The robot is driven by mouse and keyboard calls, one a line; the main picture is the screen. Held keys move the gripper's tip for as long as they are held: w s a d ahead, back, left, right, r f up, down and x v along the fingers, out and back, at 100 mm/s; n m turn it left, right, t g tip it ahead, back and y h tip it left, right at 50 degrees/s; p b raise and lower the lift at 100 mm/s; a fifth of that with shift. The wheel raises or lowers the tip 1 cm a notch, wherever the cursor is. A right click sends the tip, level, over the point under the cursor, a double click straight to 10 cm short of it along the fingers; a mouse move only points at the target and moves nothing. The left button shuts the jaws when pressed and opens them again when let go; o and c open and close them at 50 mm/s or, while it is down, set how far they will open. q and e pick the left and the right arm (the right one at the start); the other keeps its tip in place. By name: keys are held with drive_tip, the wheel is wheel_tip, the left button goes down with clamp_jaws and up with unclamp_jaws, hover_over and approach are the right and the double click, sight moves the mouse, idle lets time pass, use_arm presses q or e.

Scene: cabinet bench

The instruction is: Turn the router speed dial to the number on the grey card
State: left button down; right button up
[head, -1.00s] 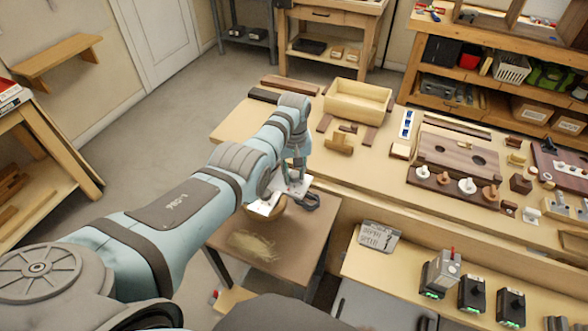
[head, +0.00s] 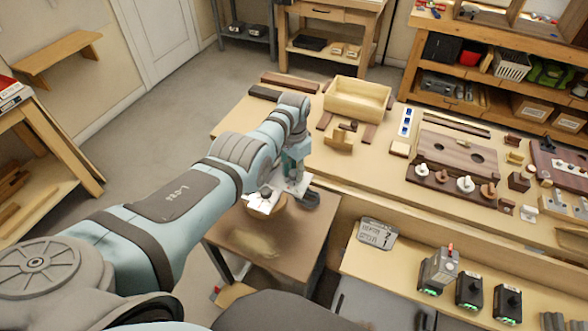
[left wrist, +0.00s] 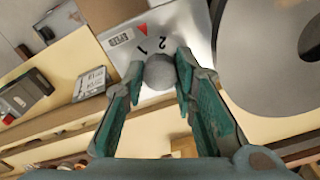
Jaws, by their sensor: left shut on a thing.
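The speed dial (left wrist: 159,72) is a round grey knob on a pale metal plate (left wrist: 190,22) in the left wrist view. A red triangle, a SPEED label and the numbers 1 and 2 show beside it. The triangle lies nearest the 1; the other numbers are hidden. My left gripper (left wrist: 160,82) has its green-padded fingers on both sides of the knob, shut on it. In the head view my left gripper (head: 292,176) is over the plate (head: 263,205) and hides the dial. The grey card (head: 377,234) stands on the lower bench shelf; its writing is too small to read surely.
A small brown table (head: 270,232) is under the router plate. A grey disc (left wrist: 275,45) lies close to the right finger. Black-and-grey boxes (head: 470,292) stand right of the card. The workbench behind carries a wooden tray (head: 357,100) and several wooden parts.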

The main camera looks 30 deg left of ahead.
sight(294, 172)
use_arm(q)
drive_tip(key=shift+m, duration=2.3)
drive_tip(key=shift+w, duration=0.1)
drive_tip(key=c, duration=1.3)
unclamp_jaws()
drive_tip(key=shift+r, duration=0.15)
wheel_tip(294, 172, up, 12)
